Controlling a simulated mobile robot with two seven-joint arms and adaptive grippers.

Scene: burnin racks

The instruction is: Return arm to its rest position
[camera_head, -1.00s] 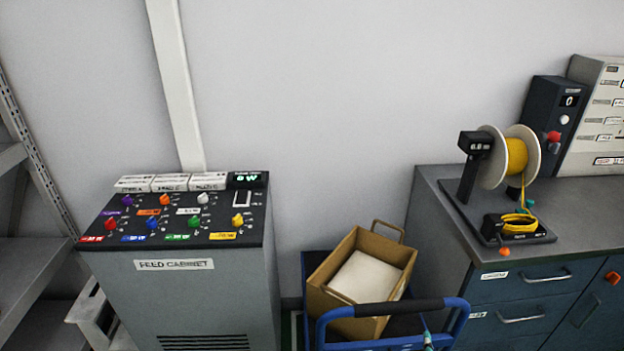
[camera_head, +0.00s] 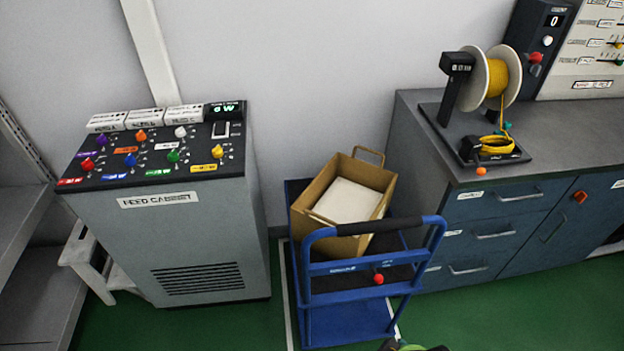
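A small dark shape with a bright green part (camera_head: 410,347) shows at the bottom edge of the head view, right of the middle. It looks like the top of my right gripper or arm, but it is mostly cut off, and I cannot tell whether its fingers are open or shut. It appears below the blue cart (camera_head: 345,268). My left gripper and arm are not in view.
The feed cabinet (camera_head: 205,240) with coloured knobs stands left. The cart carries an open cardboard box (camera_head: 322,190). The blue-drawer bench (camera_head: 490,208) at right holds a yellow wire spool (camera_head: 497,76). Green floor (camera_head: 240,325) is clear in front.

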